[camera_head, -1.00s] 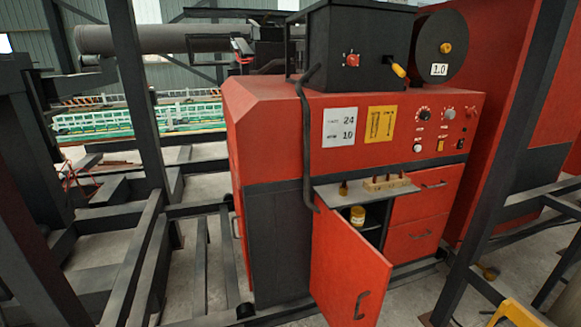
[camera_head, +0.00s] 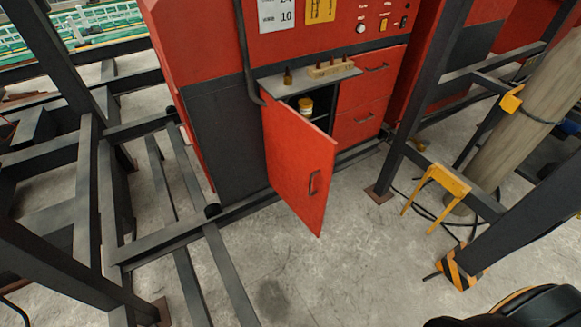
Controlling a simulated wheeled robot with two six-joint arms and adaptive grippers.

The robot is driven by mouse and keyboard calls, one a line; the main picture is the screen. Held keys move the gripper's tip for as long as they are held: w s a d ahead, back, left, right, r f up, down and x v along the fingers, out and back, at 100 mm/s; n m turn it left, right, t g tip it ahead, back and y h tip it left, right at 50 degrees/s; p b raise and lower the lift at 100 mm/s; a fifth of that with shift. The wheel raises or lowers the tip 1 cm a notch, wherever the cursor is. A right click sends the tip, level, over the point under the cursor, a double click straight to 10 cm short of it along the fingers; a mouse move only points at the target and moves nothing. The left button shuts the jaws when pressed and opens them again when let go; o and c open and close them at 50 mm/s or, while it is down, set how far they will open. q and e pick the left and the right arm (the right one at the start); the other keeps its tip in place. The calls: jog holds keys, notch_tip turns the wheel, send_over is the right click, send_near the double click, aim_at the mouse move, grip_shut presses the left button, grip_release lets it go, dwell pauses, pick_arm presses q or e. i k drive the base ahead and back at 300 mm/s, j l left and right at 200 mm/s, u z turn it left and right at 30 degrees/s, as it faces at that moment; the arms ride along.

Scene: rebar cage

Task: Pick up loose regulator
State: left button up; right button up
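I cannot surely tell which thing is the loose regulator. A yellow container with a pale top (camera_head: 305,105) stands inside the cabinet's open compartment, partly hidden by the door. A small dark bottle-like item (camera_head: 288,77) stands on the grey shelf above it. Neither of my grippers shows clearly; a dark rounded shape at the bottom right corner cannot be identified.
The red cabinet door (camera_head: 297,160) stands open towards me. A wooden block with pegs (camera_head: 332,69) sits on the shelf. Dark steel beams (camera_head: 178,237) cross the left floor. A yellow stand (camera_head: 440,181) and cables lie right. The concrete floor (camera_head: 320,270) in front is clear.

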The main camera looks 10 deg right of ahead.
aim_at(422, 145)
jog(key=i+j+z, duration=0.1)
jog(key=i+j, duration=0.15)
jog(key=i, duration=0.15)
jog(key=i+j+z, duration=0.1)
jog(key=i+j, duration=0.15)
jog(key=i, duration=0.15)
jog(key=z, duration=1.75)
